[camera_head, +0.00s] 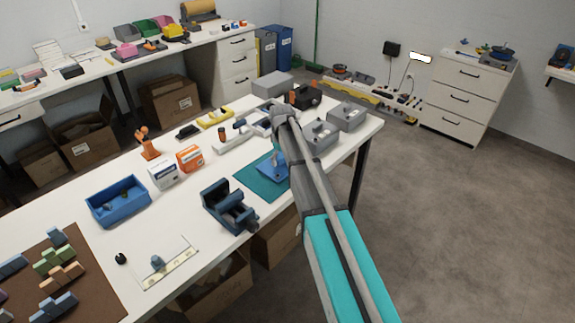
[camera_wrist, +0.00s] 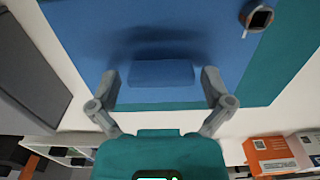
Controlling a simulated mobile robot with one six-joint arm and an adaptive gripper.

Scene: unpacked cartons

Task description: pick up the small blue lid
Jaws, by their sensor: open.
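The small blue lid (camera_wrist: 85,35) is a flat blue plate with a raised block-shaped grip (camera_wrist: 160,73) on it. It lies on a teal mat (camera_wrist: 265,75). My gripper (camera_wrist: 160,78) is open, with one finger on each side of the raised grip. I cannot tell whether the fingers touch it. In the head view, the lid (camera_head: 268,173) shows as a blue shape on the teal mat, partly hidden by my arm.
A dark blue vise (camera_head: 228,208) stands just left of the mat. Grey boxes (camera_head: 319,136) stand to the right. An orange-and-white box (camera_head: 189,157) and a blue bin (camera_head: 117,203) are further left. The white table (camera_head: 190,222) has bare patches between things.

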